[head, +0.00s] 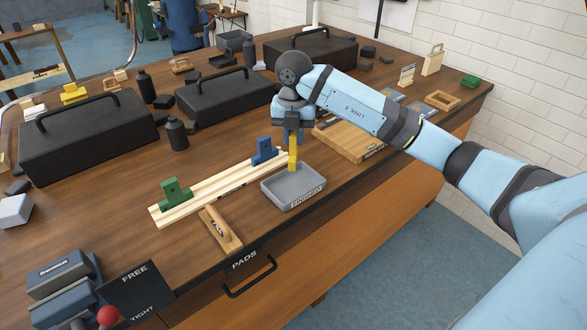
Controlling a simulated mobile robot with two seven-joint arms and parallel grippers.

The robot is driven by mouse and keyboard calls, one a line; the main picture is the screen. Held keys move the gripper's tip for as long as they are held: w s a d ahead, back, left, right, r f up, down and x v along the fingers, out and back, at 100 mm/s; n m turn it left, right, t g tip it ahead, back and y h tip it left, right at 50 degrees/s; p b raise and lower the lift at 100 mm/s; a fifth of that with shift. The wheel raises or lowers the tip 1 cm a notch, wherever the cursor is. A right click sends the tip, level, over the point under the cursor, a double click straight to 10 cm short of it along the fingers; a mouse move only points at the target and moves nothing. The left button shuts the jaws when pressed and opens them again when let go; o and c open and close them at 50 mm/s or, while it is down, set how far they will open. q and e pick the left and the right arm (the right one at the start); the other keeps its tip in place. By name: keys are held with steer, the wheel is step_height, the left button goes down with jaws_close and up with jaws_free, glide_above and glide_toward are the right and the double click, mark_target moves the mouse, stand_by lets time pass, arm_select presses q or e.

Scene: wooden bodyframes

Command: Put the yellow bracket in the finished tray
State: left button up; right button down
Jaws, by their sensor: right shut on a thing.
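My right gripper (292,135) is shut on the yellow bracket (293,158) and points down. The bracket hangs upright over the back part of the grey tray (276,197) labelled FINISHED. Its lower end overlaps the tray's inside in the head view; I cannot tell whether it touches the floor of the tray. The tray otherwise looks empty. My left gripper is not in view.
Left of the tray, a pale wooden rail assembly (212,193) carries a green bracket (176,192) and a blue bracket (265,150). A wooden template board (350,139) lies right behind the tray. Black cases (88,140) and dark bottles (177,134) stand farther back.

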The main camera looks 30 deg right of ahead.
step_height(320, 180, down, 10)
steer(key=shift+r, duration=0.25)
steer(key=shift+f, duration=0.2)
steer(key=shift+f, duration=0.2)
steer(key=c, duration=1.1)
jaws_free()
steer(key=shift+o, duration=0.2)
steer(key=shift+r, duration=0.45)
step_height(320, 180, up, 12)
steer(key=shift+f, duration=0.2)
